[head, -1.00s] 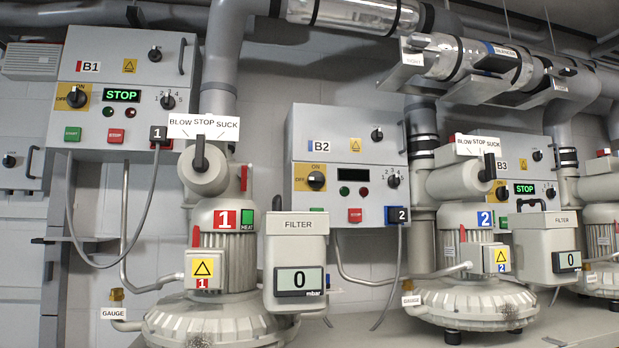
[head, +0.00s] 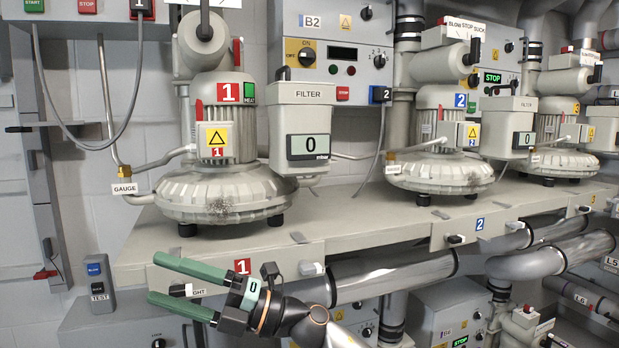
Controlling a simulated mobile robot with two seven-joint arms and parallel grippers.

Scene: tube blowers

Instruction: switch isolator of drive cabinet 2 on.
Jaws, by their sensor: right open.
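Drive cabinet B2 (head: 333,24) is the grey box on the wall, cut off at the top of the head view. Its isolator (head: 306,53) is a black knob on a yellow plate marked ON at the top and OFF at the left; I cannot tell the knob's exact setting. The cabinet's display (head: 343,53) is dark. My right gripper (head: 153,277) is open and empty, its two green fingers pointing left. In the picture it is well below and left of the isolator, in front of the bench edge. My left gripper is out of view.
Blower 1 (head: 225,192) and filter box 1 (head: 303,120) stand on the bench (head: 345,215) in front of and below the cabinet. Blower 2 (head: 440,172) stands to the right. Large pipes (head: 395,272) run below the bench.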

